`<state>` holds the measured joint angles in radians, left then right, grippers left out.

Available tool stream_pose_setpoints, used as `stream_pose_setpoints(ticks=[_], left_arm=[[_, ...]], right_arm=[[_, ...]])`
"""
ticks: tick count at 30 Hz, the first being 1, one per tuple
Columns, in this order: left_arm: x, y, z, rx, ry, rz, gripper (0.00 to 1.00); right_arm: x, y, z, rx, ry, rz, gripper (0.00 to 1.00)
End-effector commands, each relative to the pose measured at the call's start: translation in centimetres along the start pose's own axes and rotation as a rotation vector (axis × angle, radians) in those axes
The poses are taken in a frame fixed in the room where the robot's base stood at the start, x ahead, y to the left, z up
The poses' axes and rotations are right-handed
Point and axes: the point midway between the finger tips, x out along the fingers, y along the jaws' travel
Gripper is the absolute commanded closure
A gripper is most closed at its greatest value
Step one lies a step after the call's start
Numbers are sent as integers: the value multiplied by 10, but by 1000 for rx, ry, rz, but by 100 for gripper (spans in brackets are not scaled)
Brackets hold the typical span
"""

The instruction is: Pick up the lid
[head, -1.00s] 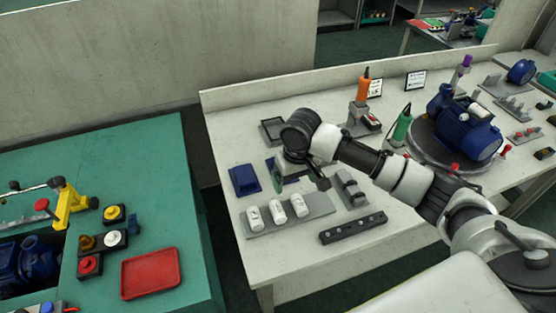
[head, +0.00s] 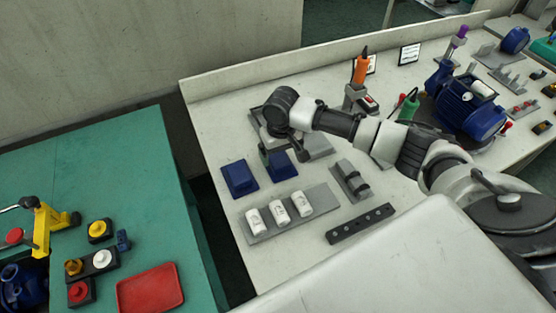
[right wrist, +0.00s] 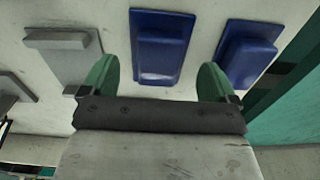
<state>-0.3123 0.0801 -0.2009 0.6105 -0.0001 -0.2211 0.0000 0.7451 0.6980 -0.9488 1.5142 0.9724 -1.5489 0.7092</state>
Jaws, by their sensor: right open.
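Two blue box-shaped lids lie on the white table. The left lid (head: 239,178) is clear of my arm. The other lid (head: 280,165) is just below my right wrist and partly hidden by it. In the right wrist view, one blue lid (right wrist: 160,48) lies ahead, between my two green fingers, and the other lid (right wrist: 248,52) lies outside the right finger. My right gripper (right wrist: 158,72) is open and empty. In the head view its fingers are mostly hidden. My left gripper is not in view.
A grey plate with white cylinders (head: 252,236) lies in front of the lids. A grey block (right wrist: 65,50) lies left of the fingers in the wrist view. A black bar (head: 360,223) and a blue motor (head: 467,108) are farther right. A green table (head: 110,150) with a red tray (head: 150,288) stands left.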

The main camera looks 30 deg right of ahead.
Motion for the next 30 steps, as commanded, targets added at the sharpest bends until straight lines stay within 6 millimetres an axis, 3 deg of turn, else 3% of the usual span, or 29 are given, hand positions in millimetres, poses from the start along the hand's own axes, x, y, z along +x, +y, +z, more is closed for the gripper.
stream_pose_setpoints(ticks=[9,17,27,30], left_arm=[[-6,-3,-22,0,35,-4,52],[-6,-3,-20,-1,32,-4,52],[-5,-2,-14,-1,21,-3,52],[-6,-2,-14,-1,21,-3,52]], right_arm=[[42,0,0,-1,-2,1,11],[46,0,0,-1,-1,1,11],[46,0,0,-1,-1,1,61],[45,0,0,-1,0,1,65]])
